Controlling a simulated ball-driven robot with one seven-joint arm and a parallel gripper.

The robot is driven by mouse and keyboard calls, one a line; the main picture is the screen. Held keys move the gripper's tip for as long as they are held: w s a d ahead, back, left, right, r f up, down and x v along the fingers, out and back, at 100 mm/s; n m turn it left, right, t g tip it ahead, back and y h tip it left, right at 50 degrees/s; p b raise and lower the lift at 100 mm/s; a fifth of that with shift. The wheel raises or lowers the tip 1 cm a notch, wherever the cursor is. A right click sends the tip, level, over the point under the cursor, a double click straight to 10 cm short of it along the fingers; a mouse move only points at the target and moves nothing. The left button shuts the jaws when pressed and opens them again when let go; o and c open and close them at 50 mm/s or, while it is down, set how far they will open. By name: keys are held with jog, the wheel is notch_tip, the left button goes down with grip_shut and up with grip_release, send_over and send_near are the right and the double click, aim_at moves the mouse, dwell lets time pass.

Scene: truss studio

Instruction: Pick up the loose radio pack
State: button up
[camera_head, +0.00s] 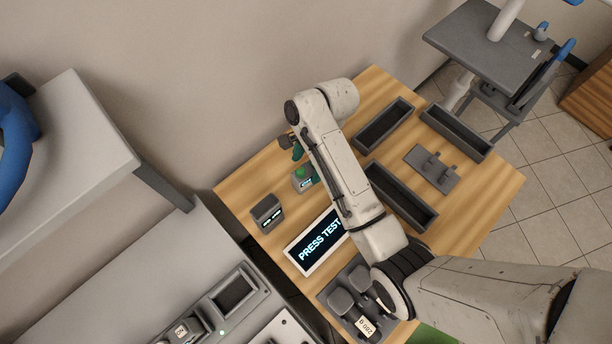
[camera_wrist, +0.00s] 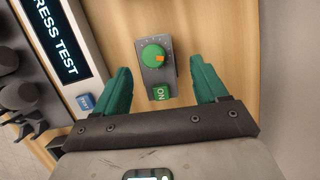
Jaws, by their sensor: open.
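A small grey pack (camera_wrist: 153,78) with a green knob, an orange mark and a green ON label lies on the wooden table. It also shows in the head view (camera_head: 302,180), partly covered by my gripper; I take it as the loose radio pack. My gripper (camera_wrist: 161,67) is open, with one green finger on each side of the pack in the wrist view. I see no finger closed on it, and cannot tell the height gap. In the head view my gripper (camera_head: 306,165) is partly hidden by my arm.
A PRESS TEST screen (camera_head: 312,246) lies beside the pack, with a blue button (camera_wrist: 85,102) at its end. A dark box with a lit display (camera_head: 266,213) stands left. Grey packs in a rack (camera_head: 341,300) sit at the front. Empty dark trays (camera_head: 384,124) lie right.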

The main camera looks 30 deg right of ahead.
aim_at(307, 170)
jog(key=shift+x, duration=2.35)
jog(key=shift+s, duration=0.1)
jog(key=c, duration=1.2)
